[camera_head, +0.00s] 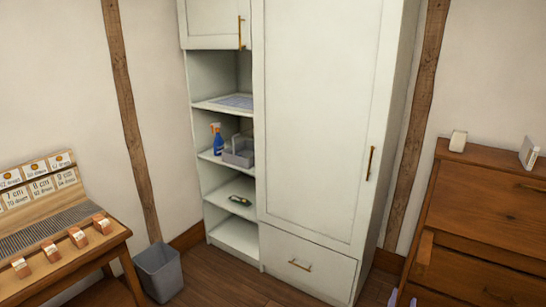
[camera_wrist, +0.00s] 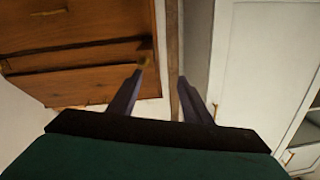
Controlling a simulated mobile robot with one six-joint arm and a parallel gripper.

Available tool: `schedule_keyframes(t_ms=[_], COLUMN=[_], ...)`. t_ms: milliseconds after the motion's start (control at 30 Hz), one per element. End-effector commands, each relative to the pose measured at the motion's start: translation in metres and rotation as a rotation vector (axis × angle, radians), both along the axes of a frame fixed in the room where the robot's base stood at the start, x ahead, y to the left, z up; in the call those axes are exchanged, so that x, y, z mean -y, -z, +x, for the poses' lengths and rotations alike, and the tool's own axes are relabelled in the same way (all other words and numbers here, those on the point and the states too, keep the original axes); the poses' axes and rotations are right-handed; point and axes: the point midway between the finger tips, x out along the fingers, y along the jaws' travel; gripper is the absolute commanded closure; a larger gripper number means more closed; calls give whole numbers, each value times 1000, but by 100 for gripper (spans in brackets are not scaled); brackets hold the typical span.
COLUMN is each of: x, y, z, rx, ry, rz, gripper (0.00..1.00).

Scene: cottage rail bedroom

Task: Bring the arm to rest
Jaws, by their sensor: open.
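My gripper (camera_wrist: 163,75) shows in the wrist view with its two dark purple fingers spread apart. Nothing is held between them; pale wall and a brown wooden post (camera_wrist: 172,40) show behind the gap. In the head view only the pale purple fingertips of my gripper (camera_head: 403,299) show at the bottom edge, in front of the brown dresser and right of the white wardrobe. The rest of my arm is out of the head view.
The white wardrobe (camera_head: 315,120) has open shelves holding a blue spray bottle (camera_head: 217,138) and a grey caddy (camera_head: 238,153). The brown dresser (camera_head: 485,215) stands right, a lower drawer apparently pulled out. A desk (camera_head: 70,265) and grey bin (camera_head: 159,272) stand left.

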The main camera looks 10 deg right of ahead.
Motion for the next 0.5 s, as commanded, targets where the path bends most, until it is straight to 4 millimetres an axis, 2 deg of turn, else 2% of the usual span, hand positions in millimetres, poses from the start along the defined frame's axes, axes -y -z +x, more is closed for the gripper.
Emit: schedule_keyframes(t_ms=[267,367,500], x=[-85,-118,-168], y=[16,31,65], z=[41,52,62], rx=[-26,-69,-178], ry=[-147,-207,-294], rz=[12,32,77], gripper=[55,55,55])
